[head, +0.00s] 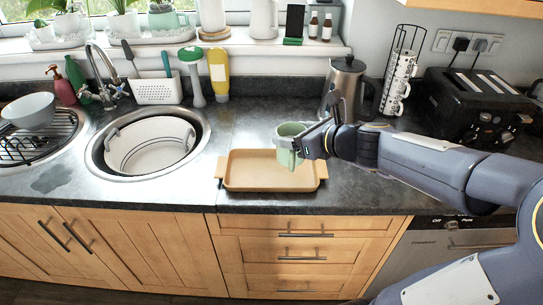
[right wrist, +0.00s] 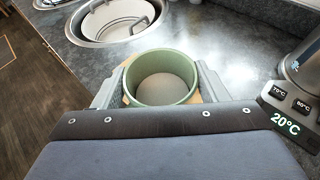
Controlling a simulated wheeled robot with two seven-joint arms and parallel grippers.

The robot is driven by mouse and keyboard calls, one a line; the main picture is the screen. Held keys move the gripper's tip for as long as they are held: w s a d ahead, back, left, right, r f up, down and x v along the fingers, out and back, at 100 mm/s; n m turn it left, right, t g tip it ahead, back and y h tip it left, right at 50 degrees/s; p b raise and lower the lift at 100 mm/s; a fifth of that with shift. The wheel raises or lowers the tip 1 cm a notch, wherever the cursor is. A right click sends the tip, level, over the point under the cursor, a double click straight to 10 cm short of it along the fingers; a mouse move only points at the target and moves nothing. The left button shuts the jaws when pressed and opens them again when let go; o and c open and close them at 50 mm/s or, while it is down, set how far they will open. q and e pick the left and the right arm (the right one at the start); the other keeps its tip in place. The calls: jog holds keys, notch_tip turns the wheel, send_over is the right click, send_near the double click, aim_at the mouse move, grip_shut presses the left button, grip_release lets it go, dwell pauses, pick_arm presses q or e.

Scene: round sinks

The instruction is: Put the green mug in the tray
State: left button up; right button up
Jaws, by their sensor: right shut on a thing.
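The green mug (head: 289,146) is held upright in my right gripper (head: 303,146), over the right part of the tan tray (head: 247,172). In the right wrist view the mug's open rim (right wrist: 162,78) sits between my right gripper's two fingers (right wrist: 163,88), and the mug looks empty. The mug hides most of the tray there; a bit of the tray's tan edge shows beside it. I cannot tell whether the mug's base touches the tray. The tray is otherwise bare on the counter. My left gripper is not in view.
A round sink (head: 150,145) with a white tub is left of the tray. A kettle (head: 347,88), a stack of mugs on a stand (head: 397,85) and a black toaster (head: 480,108) stand at the right. Yellow (head: 218,75) and green bottles stand behind.

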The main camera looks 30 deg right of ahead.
jog(key=shift+w+a+f+b, duration=0.15)
jog(key=shift+w+f+b, duration=0.8)
jog(key=shift+w+f, duration=0.6)
jog(key=shift+w+a+f+b, duration=0.15)
jog(key=shift+w+f+b, duration=0.9)
jog(key=shift+f, duration=0.8)
jog(key=shift+w+a+f+b, duration=0.15)
jog(key=shift+w+f+b, duration=0.75)
jog(key=shift+w+f, duration=0.65)
jog(key=shift+s+f, duration=0.1)
jog(key=shift+s, duration=0.05)
jog(key=shift+f+b, duration=0.65)
jog(key=o, duration=1.2)
jog(key=shift+o, duration=0.2)
